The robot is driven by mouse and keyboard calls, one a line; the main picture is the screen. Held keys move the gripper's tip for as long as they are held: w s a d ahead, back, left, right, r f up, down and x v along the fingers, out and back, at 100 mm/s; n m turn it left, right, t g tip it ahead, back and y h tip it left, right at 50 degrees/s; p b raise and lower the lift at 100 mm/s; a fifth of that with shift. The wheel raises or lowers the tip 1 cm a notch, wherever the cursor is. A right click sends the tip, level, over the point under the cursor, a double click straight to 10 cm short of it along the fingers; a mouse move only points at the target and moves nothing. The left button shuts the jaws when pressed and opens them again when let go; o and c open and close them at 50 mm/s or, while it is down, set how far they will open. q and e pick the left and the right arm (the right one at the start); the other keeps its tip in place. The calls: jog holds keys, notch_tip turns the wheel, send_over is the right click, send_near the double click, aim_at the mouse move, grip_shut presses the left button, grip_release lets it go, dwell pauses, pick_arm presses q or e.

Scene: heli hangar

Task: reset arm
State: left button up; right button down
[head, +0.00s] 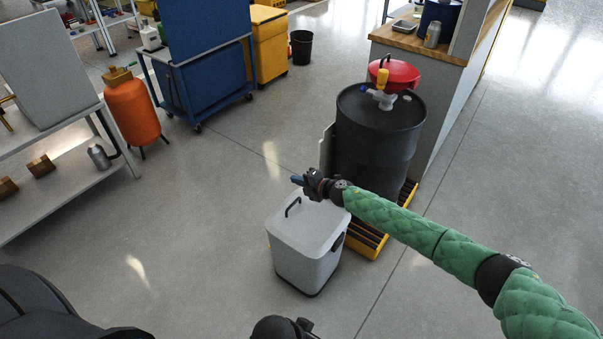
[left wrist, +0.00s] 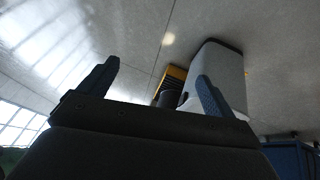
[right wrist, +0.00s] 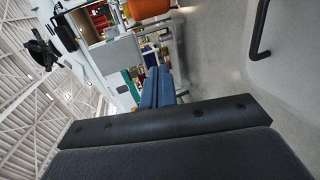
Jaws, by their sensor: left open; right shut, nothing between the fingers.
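My right arm, in a green quilted sleeve, reaches in from the right in the head view. Its gripper (head: 298,180) is above the lid of a white bin (head: 305,262), near the black lid handle (head: 292,206), and holds nothing. In the right wrist view its blue fingers (right wrist: 157,88) are together. My left gripper (left wrist: 157,88) shows in the left wrist view with its two fingers wide apart and nothing between them. The white bin (left wrist: 222,70) appears there behind the right-hand finger. I cannot clearly make out the left gripper in the head view.
A black drum (head: 375,145) with a red funnel (head: 395,73) stands on a yellow-edged pallet (head: 366,238) beside the bin. A shelf (head: 75,175) and an orange tank (head: 132,112) are at left. The floor between them and the bin is clear.

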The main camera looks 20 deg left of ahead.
pick_arm(q)
jog(key=shift+r, duration=0.1)
pick_arm(e)
jog(key=shift+r, duration=0.1)
